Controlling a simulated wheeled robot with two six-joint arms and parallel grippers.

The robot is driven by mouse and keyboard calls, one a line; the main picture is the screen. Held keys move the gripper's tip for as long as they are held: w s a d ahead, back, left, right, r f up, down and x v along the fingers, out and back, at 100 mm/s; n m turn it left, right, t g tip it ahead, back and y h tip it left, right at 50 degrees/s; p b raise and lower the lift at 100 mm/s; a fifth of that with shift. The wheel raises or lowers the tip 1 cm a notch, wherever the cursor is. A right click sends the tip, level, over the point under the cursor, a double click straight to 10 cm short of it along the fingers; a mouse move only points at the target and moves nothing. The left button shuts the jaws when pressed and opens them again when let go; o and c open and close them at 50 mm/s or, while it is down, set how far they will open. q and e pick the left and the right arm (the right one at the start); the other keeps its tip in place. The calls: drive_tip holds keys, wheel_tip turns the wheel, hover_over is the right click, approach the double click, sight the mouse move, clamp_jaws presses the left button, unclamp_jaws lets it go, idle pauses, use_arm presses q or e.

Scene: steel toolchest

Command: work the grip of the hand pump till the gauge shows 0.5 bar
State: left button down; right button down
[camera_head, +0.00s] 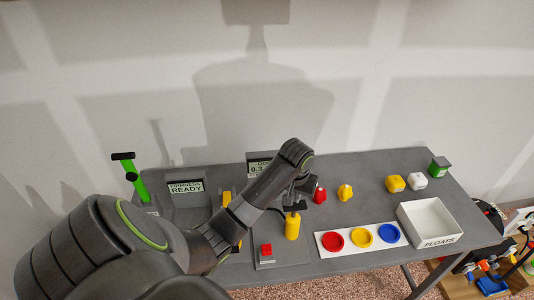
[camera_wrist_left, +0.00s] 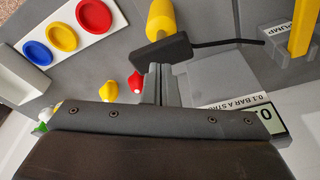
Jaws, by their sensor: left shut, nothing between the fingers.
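The hand pump (camera_head: 292,227) is an upright yellow cylinder with a black grip (camera_head: 294,207) on top, standing on a grey base plate. In the left wrist view the black grip (camera_wrist_left: 163,51) lies right at my fingertips, across the yellow body (camera_wrist_left: 160,18). My left gripper (camera_head: 293,196) is shut with nothing between its fingers, just above the grip; I cannot tell whether it touches. The gauge (camera_head: 258,167) behind shows digits that look like 0.3, partly hidden by my arm. In the left wrist view the gauge (camera_wrist_left: 266,117) is cut off by the gripper. My right gripper is out of view.
A red button (camera_head: 266,249) sits left of the pump. A "FIRMNESS READY" display (camera_head: 187,187) and a green lever (camera_head: 139,185) stand further left. To the right are small floats, a plate (camera_head: 397,244) with coloured discs and a white tray (camera_head: 428,217).

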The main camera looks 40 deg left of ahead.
sight(294, 205)
use_arm(q)
drive_tip(key=shift+f+b, duration=0.9)
drive_tip(key=shift+f, duration=1.65)
wheel_tip(294, 205, up, 6)
drive_tip(key=p, duration=0.6)
drive_tip(key=shift+f+p, duration=0.25)
drive_tip(key=shift+p, duration=0.1)
drive_tip(key=shift+s+f, duration=0.1)
